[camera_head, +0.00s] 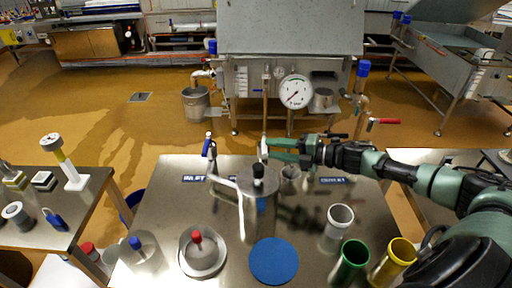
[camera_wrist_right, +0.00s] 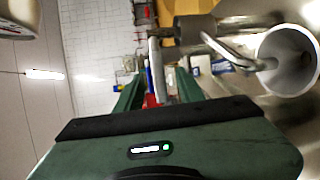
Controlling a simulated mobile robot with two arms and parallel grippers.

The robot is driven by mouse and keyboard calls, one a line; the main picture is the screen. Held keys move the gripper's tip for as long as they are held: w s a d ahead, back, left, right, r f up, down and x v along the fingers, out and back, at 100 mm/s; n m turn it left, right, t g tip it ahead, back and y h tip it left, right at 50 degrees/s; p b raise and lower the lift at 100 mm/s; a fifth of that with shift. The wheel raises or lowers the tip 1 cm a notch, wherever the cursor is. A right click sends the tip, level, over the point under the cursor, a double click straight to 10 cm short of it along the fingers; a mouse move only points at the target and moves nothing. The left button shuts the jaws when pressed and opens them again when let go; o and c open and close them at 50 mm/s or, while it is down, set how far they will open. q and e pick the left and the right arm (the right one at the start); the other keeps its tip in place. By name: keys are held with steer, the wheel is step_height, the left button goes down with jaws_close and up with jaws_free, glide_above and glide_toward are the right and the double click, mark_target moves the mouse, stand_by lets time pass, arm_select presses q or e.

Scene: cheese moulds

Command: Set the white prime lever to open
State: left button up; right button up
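The white prime lever (camera_head: 264,147) stands upright at the far edge of the steel table, beside the tips of my right gripper (camera_head: 271,150). In the right wrist view the white lever (camera_wrist_right: 154,55) shows just ahead of and between the two green fingers of my right gripper (camera_wrist_right: 157,92). The fingers are apart, and I see no grip on the lever. Whether they touch it I cannot tell. The lever's lower end is partly hidden by the steel vessel (camera_head: 258,212). My left gripper is not in view.
A blue-topped lever (camera_head: 208,147) stands left, by the inlet label (camera_head: 194,178). The outlet label (camera_head: 332,180) lies right. A blue disc (camera_head: 274,261), green cup (camera_head: 350,260), yellow cup (camera_head: 396,262) and white cup (camera_head: 338,222) crowd the near table. A pressure gauge (camera_head: 296,92) is behind.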

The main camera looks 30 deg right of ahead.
steer(key=p+x, duration=0.1)
steer(key=x, duration=0.4)
steer(key=shift+w+a+r, duration=0.1)
steer(key=shift+r, duration=0.05)
steer(key=shift+w+a+f+p, duration=0.3)
steer(key=shift+w+a, duration=0.1)
steer(key=shift+w, duration=0.15)
jaws_close()
stand_by(0.8)
